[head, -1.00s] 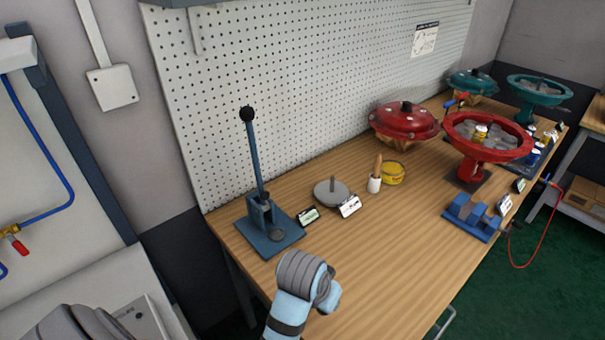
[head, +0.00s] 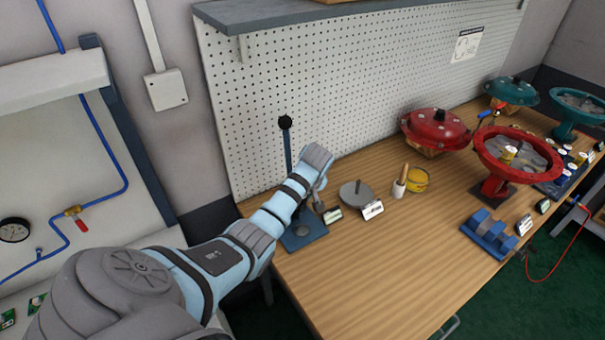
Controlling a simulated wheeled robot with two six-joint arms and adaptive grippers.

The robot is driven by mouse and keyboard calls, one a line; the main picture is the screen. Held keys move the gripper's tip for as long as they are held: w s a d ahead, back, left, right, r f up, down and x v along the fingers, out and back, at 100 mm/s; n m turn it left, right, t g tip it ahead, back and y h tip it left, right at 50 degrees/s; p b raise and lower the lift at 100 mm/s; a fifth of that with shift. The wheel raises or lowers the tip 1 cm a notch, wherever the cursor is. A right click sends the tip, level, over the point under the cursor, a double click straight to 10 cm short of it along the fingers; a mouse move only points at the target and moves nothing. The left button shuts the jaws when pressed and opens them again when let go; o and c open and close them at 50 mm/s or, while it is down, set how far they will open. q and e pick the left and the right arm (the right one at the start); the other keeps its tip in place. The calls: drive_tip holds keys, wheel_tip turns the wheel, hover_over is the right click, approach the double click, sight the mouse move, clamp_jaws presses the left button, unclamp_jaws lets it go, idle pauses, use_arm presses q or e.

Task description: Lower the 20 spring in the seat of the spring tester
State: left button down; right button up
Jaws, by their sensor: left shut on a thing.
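The spring tester (head: 313,233) stands at the left end of the workbench, a blue base plate with an upright lever topped by a black knob (head: 285,122). Its round seat (head: 302,230) shows on the plate just below my forearm. My left arm reaches across from the lower left, and its wrist hides much of the tester's post. My left gripper (head: 319,201) is over the right side of the tester, small and mostly hidden by the wrist. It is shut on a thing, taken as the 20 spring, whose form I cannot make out. My right gripper is not in view.
A grey disc with a pin (head: 356,195), small label cards (head: 372,210), a white cup with a wooden handle (head: 400,186) and a yellow tin (head: 416,180) stand right of the tester. Red actuator housings (head: 436,130) and a blue block (head: 488,233) are further right. The front middle is clear.

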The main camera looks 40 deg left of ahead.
sight(303, 211)
use_arm(q)
drive_tip(key=shift+s+d+f, duration=0.1)
drive_tip(key=shift+s+f, duration=0.05)
drive_tip(key=shift+f, duration=0.35)
drive_tip(key=shift+w+f, duration=0.2)
drive_tip(key=shift+f, duration=0.85)
wheel_tip(303, 211, down, 4)
drive_tip(key=b, duration=0.5)
drive_tip(key=shift+s+d+r+p, duration=0.1)
drive_tip(key=shift+r+p, duration=0.05)
drive_tip(key=shift+p, duration=0.35)
drive_tip(key=shift+d, duration=0.1)
drive_tip(key=shift+s, duration=0.1)
drive_tip(key=shift+p, duration=0.45)
drive_tip(key=shift+f, duration=0.2)
drive_tip(key=shift+f+b, duration=1.1)
drive_tip(key=shift+f, duration=0.4)
